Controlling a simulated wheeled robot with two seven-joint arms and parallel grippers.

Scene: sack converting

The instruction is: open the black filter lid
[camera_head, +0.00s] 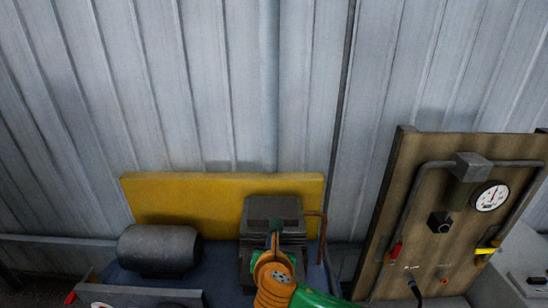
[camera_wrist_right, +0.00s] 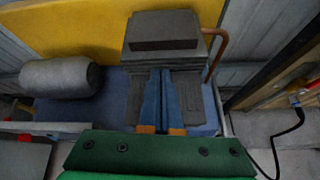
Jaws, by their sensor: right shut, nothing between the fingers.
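The black filter lid (camera_head: 272,208) is the dark, blocky top of a grey-black machine standing before a yellow panel. In the right wrist view the lid (camera_wrist_right: 166,22) is at top centre, above the machine's ribbed body (camera_wrist_right: 188,98). I cannot tell whether the lid is raised at all. My right gripper (camera_head: 275,240) is shut and empty, in front of the machine just below the lid. In the right wrist view its blue fingers (camera_wrist_right: 165,74) point up toward the lid's front edge; contact cannot be made out. My left gripper is not in view.
A dark grey cylinder (camera_head: 158,249) lies left of the machine on a blue base. The yellow panel (camera_head: 180,195) stands behind. A copper-coloured pipe (camera_head: 322,235) rises at the machine's right. Further right is a wooden board (camera_head: 415,190) with a gauge (camera_head: 491,196) and a cable.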

